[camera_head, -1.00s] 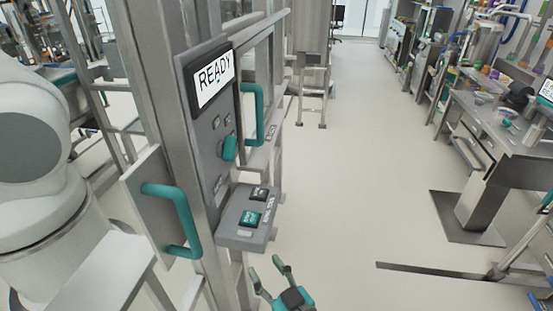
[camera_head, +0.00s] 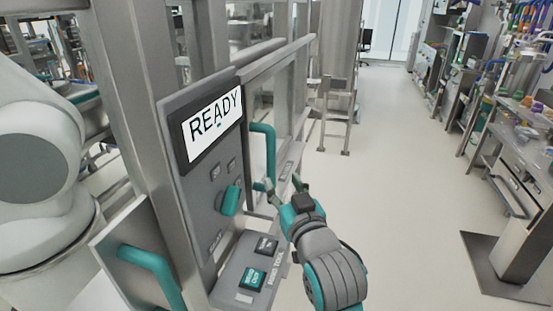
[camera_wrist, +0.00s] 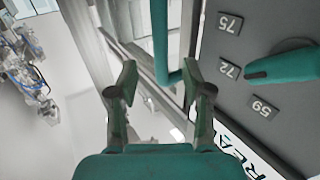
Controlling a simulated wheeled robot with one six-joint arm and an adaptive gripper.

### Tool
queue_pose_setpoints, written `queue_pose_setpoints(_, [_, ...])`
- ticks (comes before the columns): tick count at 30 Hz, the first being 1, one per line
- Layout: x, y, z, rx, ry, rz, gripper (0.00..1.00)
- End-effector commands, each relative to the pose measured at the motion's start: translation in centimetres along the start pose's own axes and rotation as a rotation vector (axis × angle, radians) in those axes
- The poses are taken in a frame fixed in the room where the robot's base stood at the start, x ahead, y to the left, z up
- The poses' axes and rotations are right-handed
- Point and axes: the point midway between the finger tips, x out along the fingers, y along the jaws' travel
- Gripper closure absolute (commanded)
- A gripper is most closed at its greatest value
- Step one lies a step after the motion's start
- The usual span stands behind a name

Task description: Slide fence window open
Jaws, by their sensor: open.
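The fence window (camera_head: 285,85) is a framed clear panel right of the control panel in the head view. Its teal handle (camera_head: 268,150) stands upright on the near side of the frame. My gripper (camera_head: 283,187) is open and empty, close to the handle's lower end. In the wrist view the handle (camera_wrist: 161,45) runs down from the top edge to just beyond my open fingers (camera_wrist: 160,85). Its lower end lies roughly between them, nearer the right finger. I cannot tell whether a finger touches it.
The control panel (camera_head: 190,170) with a READY screen and a teal knob (camera_head: 230,200) stands left of my gripper. A button box (camera_head: 245,275) juts out below it. Another teal handle (camera_head: 150,270) is at lower left.

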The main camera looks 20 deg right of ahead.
Motion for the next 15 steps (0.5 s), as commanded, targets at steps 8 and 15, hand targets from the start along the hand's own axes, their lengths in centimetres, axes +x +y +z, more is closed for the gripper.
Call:
queue_pose_setpoints(8, [4.4,0.1,0.0,0.0,0.0,0.001,0.5])
queue_pose_setpoints(15, [8.2,0.0,0.0,0.0,0.0,0.0,0.5])
